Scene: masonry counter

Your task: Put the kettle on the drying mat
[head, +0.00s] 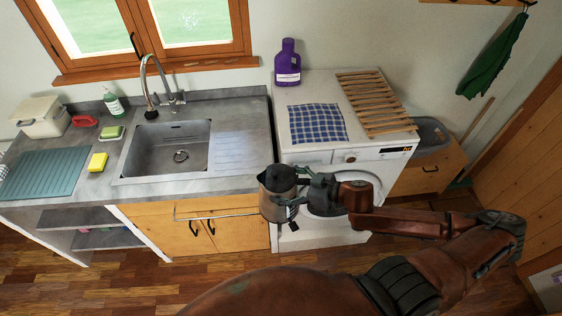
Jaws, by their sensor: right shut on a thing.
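The drying mat (44,174), a teal ribbed rectangle, lies bare on the counter at the far left, well left of the kettle. My left gripper is not in view.
The sink (166,148) with its tall tap (152,82) lies between mat and kettle. A yellow sponge (97,162) and green soap dish (112,133) are right of the mat. The washing machine (300,88) bears a checked cloth (317,123), slatted rack (376,102) and purple bottle (288,63).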

